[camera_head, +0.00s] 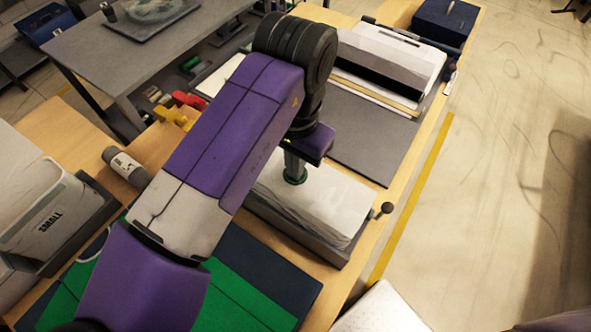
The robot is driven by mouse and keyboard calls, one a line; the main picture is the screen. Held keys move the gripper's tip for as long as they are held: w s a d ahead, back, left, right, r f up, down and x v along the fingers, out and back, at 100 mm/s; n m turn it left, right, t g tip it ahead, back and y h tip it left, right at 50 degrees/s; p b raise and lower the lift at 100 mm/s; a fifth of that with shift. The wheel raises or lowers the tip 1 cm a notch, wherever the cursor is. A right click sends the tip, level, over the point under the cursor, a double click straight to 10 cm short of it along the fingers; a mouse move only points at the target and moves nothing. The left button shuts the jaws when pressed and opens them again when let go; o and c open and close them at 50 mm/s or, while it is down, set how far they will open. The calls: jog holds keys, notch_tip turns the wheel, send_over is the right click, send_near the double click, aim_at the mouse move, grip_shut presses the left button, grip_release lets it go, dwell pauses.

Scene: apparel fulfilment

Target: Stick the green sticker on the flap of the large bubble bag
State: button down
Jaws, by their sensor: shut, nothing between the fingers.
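My gripper (294,176) points down above a stack of white bags (325,200), close to its top left part. Its fingers are small and partly hidden by my arm, but look shut. The white stack lies in a dark grey tray (295,235). I cannot tell whether its top piece is the large bubble bag, and no flap is clear. A green mat or sheet (240,285) lies at the bottom, partly behind my arm.
A bin marked SMALL (50,215) stands at the left beside a grey cylinder (125,166). Another white stack (395,60) and a dark grey board (370,135) lie beyond the tray. A black knob (386,208) stands at the tray's right. The floor at right is open.

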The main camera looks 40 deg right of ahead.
dwell(0.5)
notch_tip(320, 180, up, 8)
jog(key=p, duration=0.7)
dwell(0.7)
